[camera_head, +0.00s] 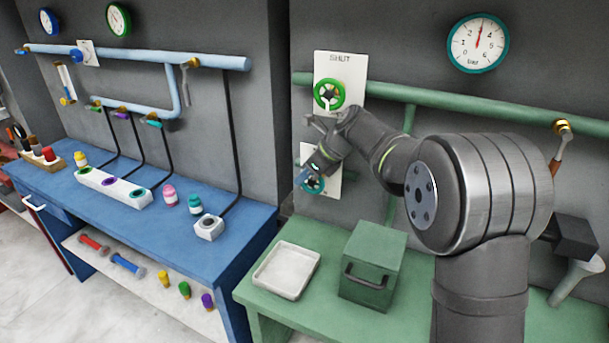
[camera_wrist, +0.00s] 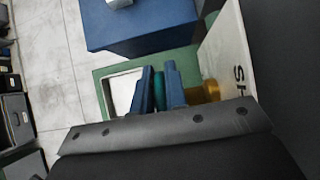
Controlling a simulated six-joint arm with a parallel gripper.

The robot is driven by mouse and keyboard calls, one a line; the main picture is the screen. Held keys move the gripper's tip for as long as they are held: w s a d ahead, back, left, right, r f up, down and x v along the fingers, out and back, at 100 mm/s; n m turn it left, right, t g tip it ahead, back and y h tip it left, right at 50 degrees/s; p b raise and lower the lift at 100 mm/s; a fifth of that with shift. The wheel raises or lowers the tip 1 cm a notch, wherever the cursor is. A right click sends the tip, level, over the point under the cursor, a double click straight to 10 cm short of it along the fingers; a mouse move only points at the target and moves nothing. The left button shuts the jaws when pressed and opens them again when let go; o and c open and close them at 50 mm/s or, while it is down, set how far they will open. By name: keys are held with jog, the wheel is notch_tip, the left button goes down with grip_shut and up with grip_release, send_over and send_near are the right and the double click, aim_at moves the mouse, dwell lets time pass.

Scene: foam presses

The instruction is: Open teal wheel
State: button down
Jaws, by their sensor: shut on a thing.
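The teal wheel (camera_head: 314,186) sits on a white plate (camera_head: 333,183) on the grey wall, below the green wheel (camera_head: 329,95). My gripper (camera_head: 304,178) is at the left side of the teal wheel. In the wrist view, my gripper (camera_wrist: 160,85) has its two blue fingers shut on a teal strip, the rim of the teal wheel (camera_wrist: 159,90). A brass part (camera_wrist: 210,91) shows just right of the fingers. My wrist and forearm cover part of the white plate. How far the wheel is turned cannot be told.
A plate marked SHUT (camera_head: 340,62) carries the green wheel just above my wrist. A green pipe (camera_head: 395,91) runs along the wall. A white tray (camera_head: 286,270) and a green box (camera_head: 372,268) stand on the green bench below. A teal-rimmed gauge (camera_head: 478,43) hangs upper right.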

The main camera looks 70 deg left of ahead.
jog(key=c, duration=1.4)
grip_release()
jog(key=shift+c, duration=0.2)
jog(key=shift+w, duration=0.1)
jog(key=shift+w+d+r+g+y, duration=0.15)
jog(key=shift+d+g+y, duration=0.05)
jog(key=shift+g+y, duration=0.7)
jog(key=shift+w+d+r+g+y, duration=0.1)
jog(key=shift+d+r+g+y, duration=0.05)
jog(key=shift+g+y, duration=0.75)
jog(key=g+y, duration=0.2)
jog(key=w+g+y, duration=0.1)
jog(key=shift+d+r+g+y, duration=0.1)
jog(key=shift+d+g+y, duration=0.3)
jog(key=w+d+r+t+h, duration=0.1)
jog(key=w+d+t, duration=0.8)
jog(key=w+d, duration=1)
jog(key=d, duration=0.2)
jog(key=shift+w+d+r, duration=0.25)
jog(key=shift+d, duration=0.15)
